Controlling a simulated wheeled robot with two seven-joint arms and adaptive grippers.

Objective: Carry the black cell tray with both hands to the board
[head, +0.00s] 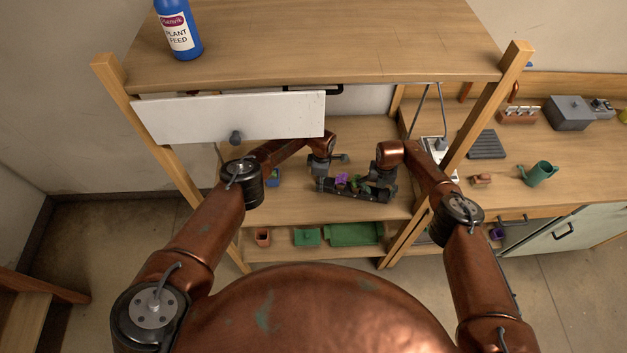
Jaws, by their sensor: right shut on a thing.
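The black cell tray (350,192) is on the middle shelf of the wooden rack, with small purple and green plants in it. My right gripper (377,190) is shut on the tray's right end. My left gripper (325,176) is at the tray's left end, close to its edge. Its fingers are small and dark, so I cannot tell whether they are open or touch the tray. I cannot tell for certain which surface is the board.
A white drawer front (235,117) juts out above my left forearm. A rack post (485,107) stands right of my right arm. The right-hand counter holds a grey ridged mat (487,144) and a green watering can (540,173). A green tray (354,233) is on the lower shelf.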

